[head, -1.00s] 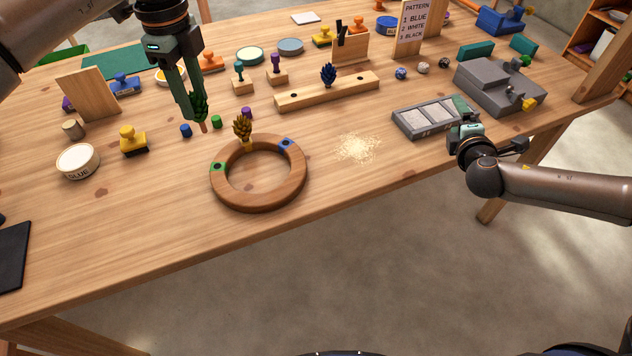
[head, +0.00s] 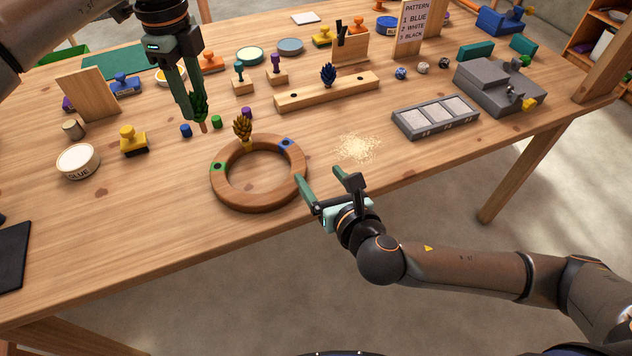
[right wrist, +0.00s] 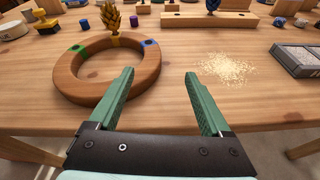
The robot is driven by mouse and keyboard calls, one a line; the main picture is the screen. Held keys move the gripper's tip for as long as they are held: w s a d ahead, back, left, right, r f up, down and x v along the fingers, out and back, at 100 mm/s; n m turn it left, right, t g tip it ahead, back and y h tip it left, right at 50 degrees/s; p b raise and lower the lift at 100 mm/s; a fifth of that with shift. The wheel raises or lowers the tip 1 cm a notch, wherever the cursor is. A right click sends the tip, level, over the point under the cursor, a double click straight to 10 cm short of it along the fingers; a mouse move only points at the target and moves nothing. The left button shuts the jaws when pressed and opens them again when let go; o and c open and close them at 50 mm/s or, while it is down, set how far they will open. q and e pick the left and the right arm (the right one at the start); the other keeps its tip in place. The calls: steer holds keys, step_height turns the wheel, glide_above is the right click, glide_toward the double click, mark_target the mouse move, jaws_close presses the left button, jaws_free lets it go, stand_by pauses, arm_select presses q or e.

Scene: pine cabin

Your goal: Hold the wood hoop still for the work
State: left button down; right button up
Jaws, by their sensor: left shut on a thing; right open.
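The wood hoop (head: 238,199) lies flat on the table, with a green patch, a blue patch and a yellow pine-cone-like piece (head: 243,130) standing at its far rim. The hoop also shows at the left of the right wrist view (right wrist: 75,92). My right gripper (head: 320,176) is open and empty at the hoop's right side, near the table's front edge. In the right wrist view its fingers are spread; I cannot tell whether one touches the hoop.
A pile of sawdust (head: 358,149) lies right of the hoop. A grey sectioned tray (head: 436,133) sits further right. A wooden rail with a blue cone (head: 328,76) stands behind.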

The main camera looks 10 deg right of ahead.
mark_target(296, 157)
steer(key=shift+s+a+r+n, duration=0.15)
steer(key=shift+s+a+n, duration=0.35)
steer(key=shift+a+n, duration=0.1)
steer(key=shift+a, duration=0.1)
steer(key=x, duration=1.2)
steer(key=shift+s, duration=0.1)
steer(key=shift+c, duration=0.3)
steer(key=c, duration=1.2)
jaws_close()
steer(key=o, duration=0.7)
jaws_free()
steer(key=shift+s, duration=0.1)
steer(key=shift+f, duration=0.25)
jaws_close()
